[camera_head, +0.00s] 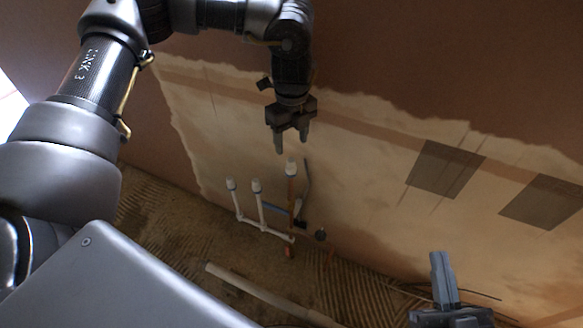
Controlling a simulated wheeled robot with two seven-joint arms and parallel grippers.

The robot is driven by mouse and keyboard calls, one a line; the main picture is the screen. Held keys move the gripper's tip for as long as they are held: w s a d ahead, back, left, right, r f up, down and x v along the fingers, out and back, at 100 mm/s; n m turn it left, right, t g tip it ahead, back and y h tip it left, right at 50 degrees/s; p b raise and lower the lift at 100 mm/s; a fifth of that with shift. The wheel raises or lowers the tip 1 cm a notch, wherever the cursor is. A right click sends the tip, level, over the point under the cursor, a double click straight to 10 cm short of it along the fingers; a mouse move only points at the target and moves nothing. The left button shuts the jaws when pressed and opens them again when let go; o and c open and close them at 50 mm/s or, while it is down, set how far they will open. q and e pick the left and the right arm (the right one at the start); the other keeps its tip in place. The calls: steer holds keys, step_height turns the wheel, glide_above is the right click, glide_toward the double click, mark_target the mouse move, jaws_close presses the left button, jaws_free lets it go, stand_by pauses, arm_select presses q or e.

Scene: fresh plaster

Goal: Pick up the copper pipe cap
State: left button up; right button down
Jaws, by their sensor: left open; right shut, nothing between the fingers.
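A copper-coloured pipe (291,205) stands upright against the plastered wall, with a pale, whitish cap (291,168) on its top end. My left gripper (292,146) reaches down from above with its two fingers apart and empty. In the picture its fingertips are just above the cap, one to each side. I see a gap between fingertips and cap, but cannot tell the depth between them. My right gripper (440,258) is at the lower right, fingers pointing up, shut and empty, well away from the pipes.
White pipes with pale caps (256,186) (231,184) stand left of the copper pipe, joined by a white pipe low down. A dark hose or pipe curves just right of the cap. A pale pipe (260,292) lies on the ridged brown floor. Two grey patches (445,168) mark the wall.

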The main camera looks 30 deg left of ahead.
mark_target(291, 160)
arm_select(q)
steer(key=shift+f, duration=1.55)
step_height(291, 160, down, 5)
steer(key=shift+w+a+r+b, duration=0.1)
steer(key=shift+b, duration=1)
steer(key=shift+f, duration=0.25)
arm_select(e)
steer(key=d+r+t, duration=0.2)
steer(key=t, duration=0.1)
steer(key=s+d+r+m+t, duration=0.1)
steer(key=shift+d+r+t+y, duration=0.1)
steer(key=shift+r+t+y, duration=0.2)
steer(key=shift+t, duration=0.1)
arm_select(q)
steer(key=shift+c, duration=0.3)
steer(key=c, duration=1)
steer(key=shift+r, duration=0.1)
